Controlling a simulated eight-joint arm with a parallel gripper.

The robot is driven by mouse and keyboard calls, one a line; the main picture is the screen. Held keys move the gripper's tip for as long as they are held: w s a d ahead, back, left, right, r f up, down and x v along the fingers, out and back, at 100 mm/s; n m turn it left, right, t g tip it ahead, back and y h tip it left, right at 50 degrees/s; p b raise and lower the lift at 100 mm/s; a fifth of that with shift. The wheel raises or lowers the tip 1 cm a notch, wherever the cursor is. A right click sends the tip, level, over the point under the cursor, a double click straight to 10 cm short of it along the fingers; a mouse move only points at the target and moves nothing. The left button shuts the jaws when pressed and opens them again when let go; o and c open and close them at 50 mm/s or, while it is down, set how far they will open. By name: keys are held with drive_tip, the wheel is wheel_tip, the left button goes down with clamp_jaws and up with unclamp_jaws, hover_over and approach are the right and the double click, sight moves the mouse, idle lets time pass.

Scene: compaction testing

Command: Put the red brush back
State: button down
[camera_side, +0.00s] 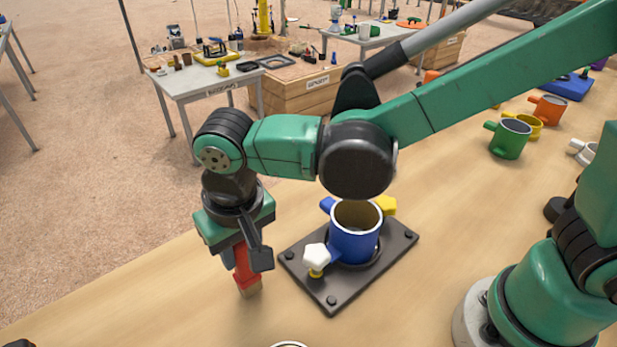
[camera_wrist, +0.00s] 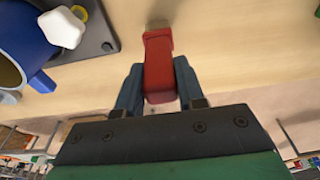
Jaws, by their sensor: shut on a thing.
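The red brush (camera_side: 243,270) is held upright in my gripper (camera_side: 247,262), with its tan bristle end low at the tabletop. I cannot tell whether the bristles touch the table. The wrist view also shows the red brush (camera_wrist: 158,66) between the two fingers of my gripper (camera_wrist: 159,85), which are shut on its handle. The brush is just left of the black plate in the side view. No holder for the brush can be made out.
A blue mug-like mould (camera_side: 355,235) stands on a dark base plate (camera_side: 333,299), with a white knob (camera_side: 315,257) and a yellow knob (camera_side: 385,205) beside it. Green (camera_side: 510,138) and orange (camera_side: 548,110) mugs stand at the right. Bare table lies in front of the brush.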

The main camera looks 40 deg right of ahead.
drive_tip(key=shift+f, duration=0.3)
drive_tip(key=shift+f, duration=0.1)
drive_tip(key=c, duration=0.5)
unclamp_jaws()
drive_tip(key=shift+c, duration=0.2)
wheel_tip(320, 180, up, 12)
drive_tip(key=s, duration=0.2)
drive_tip(key=d+f+t, duration=0.2)
drive_tip(key=d, duration=0.8)
drive_tip(key=d+f+t, duration=0.3)
drive_tip(key=d, duration=0.8)
drive_tip(key=shift+d+f, duration=0.15)
drive_tip(key=shift+f, duration=0.2)
